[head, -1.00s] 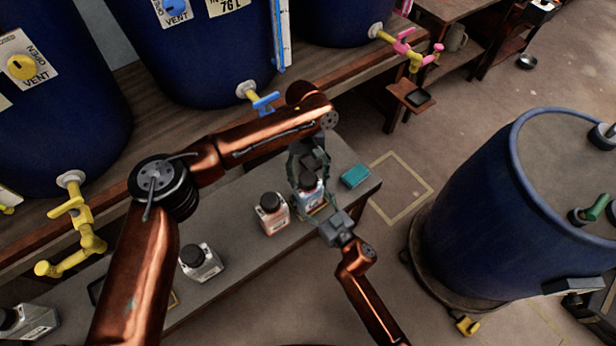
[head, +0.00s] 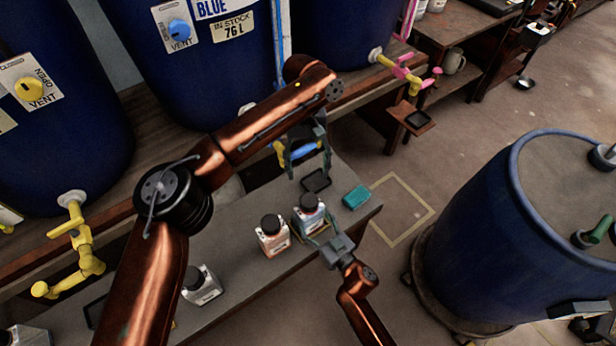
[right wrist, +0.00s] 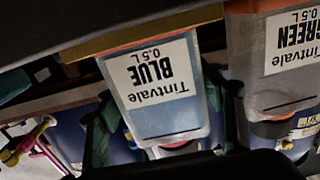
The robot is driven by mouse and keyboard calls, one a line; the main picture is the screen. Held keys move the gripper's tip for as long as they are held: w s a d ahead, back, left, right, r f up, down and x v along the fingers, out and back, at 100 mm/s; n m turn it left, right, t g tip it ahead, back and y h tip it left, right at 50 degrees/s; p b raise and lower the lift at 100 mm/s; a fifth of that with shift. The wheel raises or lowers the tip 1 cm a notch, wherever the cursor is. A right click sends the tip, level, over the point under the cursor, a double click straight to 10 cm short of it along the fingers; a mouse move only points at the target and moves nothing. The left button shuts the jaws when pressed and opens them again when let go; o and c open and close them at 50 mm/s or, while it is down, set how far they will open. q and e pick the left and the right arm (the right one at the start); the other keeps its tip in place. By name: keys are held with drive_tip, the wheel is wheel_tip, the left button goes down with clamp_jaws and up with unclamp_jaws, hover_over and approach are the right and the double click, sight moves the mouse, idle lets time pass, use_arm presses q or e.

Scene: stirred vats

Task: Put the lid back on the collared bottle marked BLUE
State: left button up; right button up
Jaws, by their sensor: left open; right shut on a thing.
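The BLUE bottle (head: 309,220) stands upright on the bench, with a dark lid (head: 309,202) on its neck. In the right wrist view its BLUE label (right wrist: 155,75) shows upside down, and a red collar (right wrist: 176,145) shows at its neck. My right gripper (head: 322,238) is shut on this bottle from the front right. Its green fingers flank the bottle in the right wrist view. My left gripper (head: 307,170) is open and empty, above and behind the bottle, clear of the lid. How tightly the lid sits cannot be told.
A capped bottle (head: 272,238) with orange contents stands close left of it. Another capped bottle (head: 200,286) is farther left. A dark tray (head: 316,181) and teal block (head: 356,197) lie behind on the bench (head: 235,275). A large blue vat (head: 470,245) stands right.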

drive_tip(key=o, duration=1.8)
drive_tip(key=shift+c, duration=0.2)
drive_tip(key=v, duration=1.2)
